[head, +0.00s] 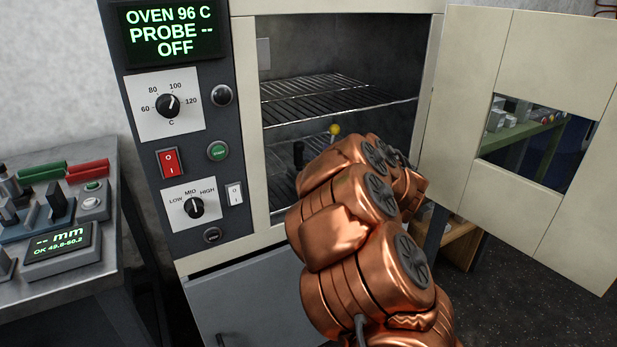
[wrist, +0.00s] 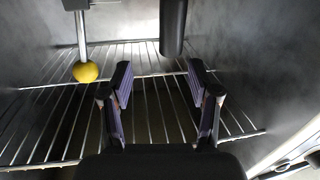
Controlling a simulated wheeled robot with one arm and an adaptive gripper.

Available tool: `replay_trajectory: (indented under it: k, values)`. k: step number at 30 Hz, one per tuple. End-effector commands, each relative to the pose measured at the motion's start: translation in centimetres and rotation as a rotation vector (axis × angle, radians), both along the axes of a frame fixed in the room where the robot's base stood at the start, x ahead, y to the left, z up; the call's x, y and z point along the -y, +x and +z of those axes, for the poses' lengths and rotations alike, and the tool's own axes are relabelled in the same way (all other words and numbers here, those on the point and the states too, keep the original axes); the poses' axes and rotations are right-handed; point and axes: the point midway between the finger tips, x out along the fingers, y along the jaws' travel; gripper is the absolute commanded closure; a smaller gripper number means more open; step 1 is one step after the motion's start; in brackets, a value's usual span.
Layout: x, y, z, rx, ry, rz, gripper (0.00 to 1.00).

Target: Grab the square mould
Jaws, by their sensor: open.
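I cannot make out a square mould in either view. My gripper (wrist: 158,80) is open and empty in the wrist view, its two purple-padded fingers apart above a wire rack. In the head view it is inside the oven, hidden behind my copper arm. A yellow ball on a metal rod (wrist: 85,71) is left of my fingers in the wrist view; a yellow ball also shows in the head view (head: 334,129). A black cylindrical handle (wrist: 173,28) lies beyond the fingertips, apart from them. What it belongs to is cut off.
The oven's wire shelf (head: 320,95) shows above my arm. The oven door (head: 530,140) stands open at the right. The control panel (head: 185,150) is on the left, reading 96 C and probe off. A grey bench with a measuring device (head: 60,245) stands at far left.

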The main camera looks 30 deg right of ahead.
Motion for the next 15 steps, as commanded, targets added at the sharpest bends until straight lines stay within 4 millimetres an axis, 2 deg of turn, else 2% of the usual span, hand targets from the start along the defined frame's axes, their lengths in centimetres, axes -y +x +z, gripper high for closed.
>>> replay_trajectory:
  k: [7, 15]
  values:
    - [-1.1, -0.4, -0.9, 0.016, 0.054, 0.092, 0.39]
    - [-1.6, 1.9, -1.0, 0.016, 0.057, 0.097, 0.39]
